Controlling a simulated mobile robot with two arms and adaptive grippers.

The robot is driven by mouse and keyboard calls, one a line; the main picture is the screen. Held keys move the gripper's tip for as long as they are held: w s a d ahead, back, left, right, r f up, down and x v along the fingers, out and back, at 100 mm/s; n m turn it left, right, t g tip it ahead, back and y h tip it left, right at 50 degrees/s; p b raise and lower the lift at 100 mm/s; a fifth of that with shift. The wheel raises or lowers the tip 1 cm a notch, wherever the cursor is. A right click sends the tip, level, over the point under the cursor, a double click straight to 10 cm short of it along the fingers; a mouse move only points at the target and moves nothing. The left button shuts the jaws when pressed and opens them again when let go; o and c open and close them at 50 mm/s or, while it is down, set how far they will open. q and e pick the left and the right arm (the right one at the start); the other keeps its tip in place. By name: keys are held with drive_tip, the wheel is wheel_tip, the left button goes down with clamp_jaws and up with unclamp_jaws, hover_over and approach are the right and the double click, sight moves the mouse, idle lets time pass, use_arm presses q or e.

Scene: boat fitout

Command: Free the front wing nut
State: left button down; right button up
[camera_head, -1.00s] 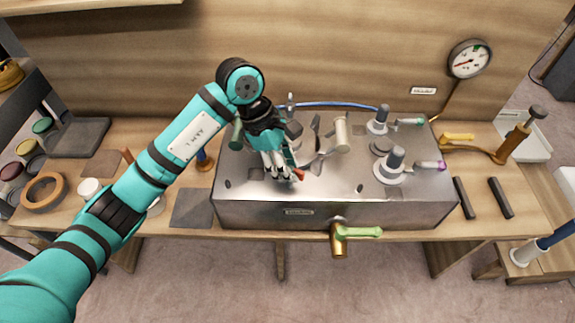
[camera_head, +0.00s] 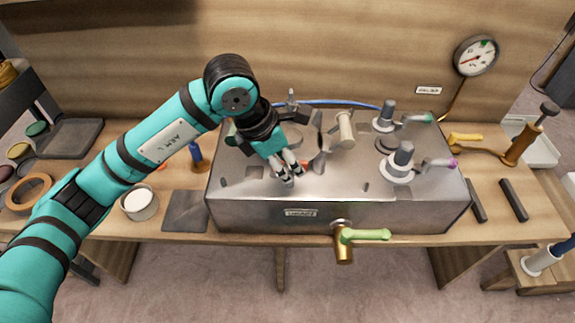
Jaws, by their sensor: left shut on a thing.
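My left gripper (camera_head: 288,176) is over the front left part of the grey metal tank (camera_head: 390,205). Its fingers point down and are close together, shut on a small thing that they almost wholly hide. The place fits the front wing nut, but its wings cannot be made out. Just behind and right of the fingers, a dark upright metal piece (camera_head: 320,158) stands on the tank lid. A pale cylinder (camera_head: 345,128) stands farther right. My right gripper is not in view.
Two grey fittings (camera_head: 400,162) with levers stand on the tank's right half. A brass valve with a green handle (camera_head: 365,235) juts from its front. A gauge (camera_head: 476,55) stands at the back right. A tin (camera_head: 139,203) and a tape roll (camera_head: 28,193) are at left.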

use_arm(q)
drive_tip(key=shift+w+r+n, duration=0.1)
drive_tip(key=shift+r+n, duration=0.05)
drive_tip(key=shift+n, duration=0.15)
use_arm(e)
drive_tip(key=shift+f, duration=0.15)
use_arm(q)
drive_tip(key=c, duration=1.1)
unclamp_jaws()
drive_tip(key=v, duration=1.1)
drive_tip(key=shift+a+r, duration=0.15)
drive_tip(key=shift+r, duration=0.2)
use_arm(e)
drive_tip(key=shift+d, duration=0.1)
